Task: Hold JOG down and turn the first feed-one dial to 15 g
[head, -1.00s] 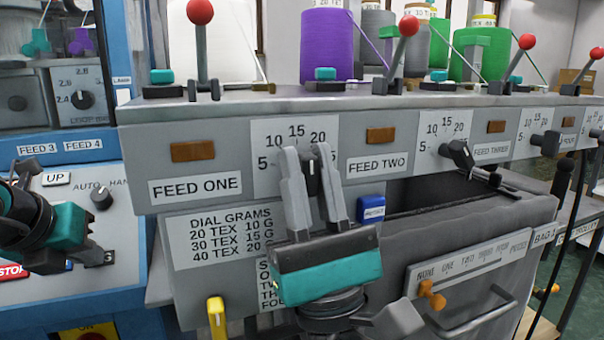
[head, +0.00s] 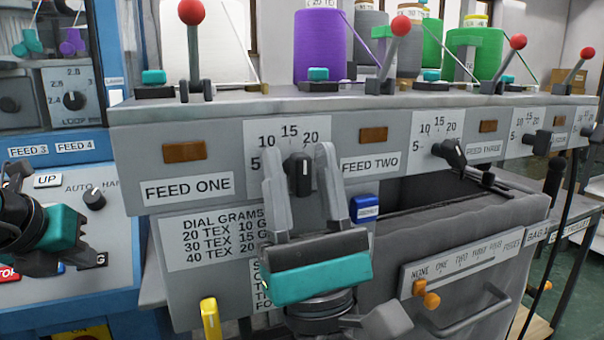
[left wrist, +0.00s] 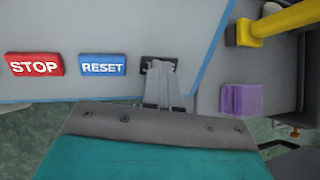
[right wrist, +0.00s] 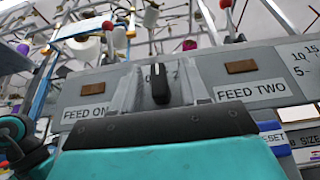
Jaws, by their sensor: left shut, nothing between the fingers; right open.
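The first feed-one dial (head: 299,174) is a black knob below the 10, 15 and 20 marks. Its white pointer stands about upright, towards 15; it also shows in the right wrist view (right wrist: 159,86). My right gripper (head: 299,158) is open, with one finger on each side of the dial and gaps between. My left gripper (head: 88,260) is shut and empty at the lower control panel. In the left wrist view its fingertips (left wrist: 160,76) meet a small dark control (left wrist: 158,63), beside RESET. The JOG label (head: 101,260) is mostly hidden, only a G showing.
The red STOP button (left wrist: 34,65) and blue RESET button (left wrist: 103,64) lie close to my left fingers. A yellow handle (head: 210,319) and a blue button (head: 364,209) flank my right gripper. Red-knobbed levers (head: 191,12) and yarn cones stand on the ledge above.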

